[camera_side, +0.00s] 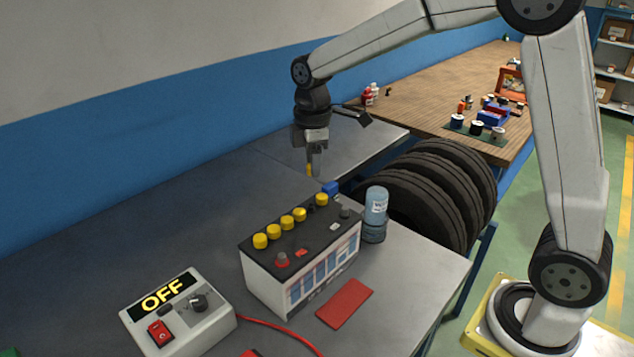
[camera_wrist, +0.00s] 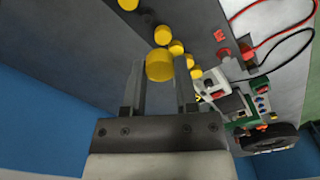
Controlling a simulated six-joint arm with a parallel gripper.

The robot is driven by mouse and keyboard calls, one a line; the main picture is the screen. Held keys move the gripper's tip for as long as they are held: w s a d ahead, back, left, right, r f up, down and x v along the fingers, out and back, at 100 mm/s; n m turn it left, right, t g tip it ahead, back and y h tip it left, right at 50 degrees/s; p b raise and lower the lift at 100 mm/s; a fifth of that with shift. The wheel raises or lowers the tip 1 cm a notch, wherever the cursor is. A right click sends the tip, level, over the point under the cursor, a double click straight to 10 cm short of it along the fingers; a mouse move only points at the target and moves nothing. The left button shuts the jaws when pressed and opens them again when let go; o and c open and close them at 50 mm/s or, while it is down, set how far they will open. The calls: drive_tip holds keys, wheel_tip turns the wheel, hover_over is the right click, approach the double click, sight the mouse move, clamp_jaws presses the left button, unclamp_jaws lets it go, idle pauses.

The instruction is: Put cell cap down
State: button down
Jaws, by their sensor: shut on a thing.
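My gripper (camera_side: 314,172) hangs over the grey bench, behind the battery's far end, pointing down. It is shut on a yellow cell cap (camera_side: 309,170), which also shows between the fingers in the wrist view (camera_wrist: 160,68). The black-topped battery (camera_side: 304,266) stands on the bench below and nearer the camera. Several yellow caps sit in a row on its top; a gap shows between the far-end cap (camera_side: 321,199) and the other caps (camera_side: 299,214). The held cap appears above the bench, clear of the battery top; its exact height is hard to tell.
A blue bottle (camera_side: 376,206) stands right of the battery, and a small blue object (camera_side: 331,187) is by its far end. A red mat (camera_side: 344,303) and a charger reading OFF (camera_side: 177,310) lie in front. The bench left of the battery is clear.

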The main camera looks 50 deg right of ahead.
drive_tip(key=s+a+n, duration=0.3)
drive_tip(key=s+a, duration=0.1)
drive_tip(key=s, duration=0.7)
hover_over(345, 301)
wheel_tip(345, 301, down, 16)
drive_tip(key=shift+f, duration=0.25)
idle(0.3)
drive_tip(key=shift+f, duration=2.25)
drive_tip(key=shift+f, duration=0.1)
drive_tip(key=shift+f, duration=1.65)
drive_tip(key=shift+f, duration=0.15)
